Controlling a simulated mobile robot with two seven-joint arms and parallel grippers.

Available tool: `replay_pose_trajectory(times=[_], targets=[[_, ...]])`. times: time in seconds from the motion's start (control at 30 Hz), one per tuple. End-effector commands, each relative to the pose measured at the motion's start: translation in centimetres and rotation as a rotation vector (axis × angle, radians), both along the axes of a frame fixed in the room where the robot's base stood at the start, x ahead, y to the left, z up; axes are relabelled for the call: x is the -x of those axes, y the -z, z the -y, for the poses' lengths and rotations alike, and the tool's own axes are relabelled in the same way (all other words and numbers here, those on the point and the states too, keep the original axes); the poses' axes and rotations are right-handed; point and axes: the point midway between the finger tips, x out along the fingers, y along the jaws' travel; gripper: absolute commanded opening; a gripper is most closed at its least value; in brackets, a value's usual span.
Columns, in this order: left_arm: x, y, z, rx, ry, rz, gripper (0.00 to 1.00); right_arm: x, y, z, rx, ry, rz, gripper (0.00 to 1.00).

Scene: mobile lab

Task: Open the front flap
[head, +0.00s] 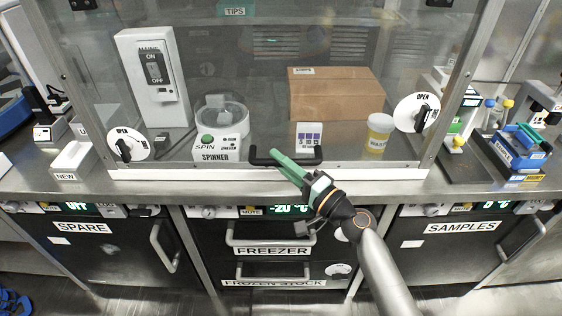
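The front flap (330,85) is a large clear panel closing off the front of the bench enclosure. Its lower edge rests by the white sill. A black bar handle (261,162) sits at the middle of this edge. Round white dials marked OPEN, each with a black latch knob, are at the left (128,145) and right (417,113) lower corners. My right gripper (284,163) has green fingers that reach across the black handle. The fingers overlap in this view, so I cannot tell whether they are closed on it. My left gripper is not in view.
A blue rack (520,148) stands on the right counter. Below are freezer drawers (268,250) with protruding handles.

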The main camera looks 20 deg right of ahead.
Motion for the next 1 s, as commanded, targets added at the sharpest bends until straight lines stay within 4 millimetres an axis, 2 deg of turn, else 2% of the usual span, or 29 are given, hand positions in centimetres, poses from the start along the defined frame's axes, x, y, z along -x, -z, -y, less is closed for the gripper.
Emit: replay_pose_trajectory(times=[0.03,0.2,1.0], targets=[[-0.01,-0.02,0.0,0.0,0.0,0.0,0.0,0.01,0.01,0.02,0.0,0.0,0.0,0.17],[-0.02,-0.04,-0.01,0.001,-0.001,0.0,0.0,0.02,0.01,0.02,0.0,0.0,0.0,0.0],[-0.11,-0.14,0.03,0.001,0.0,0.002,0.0,0.02,0.02,0.05,0.001,0.0,0.0,0.0]])
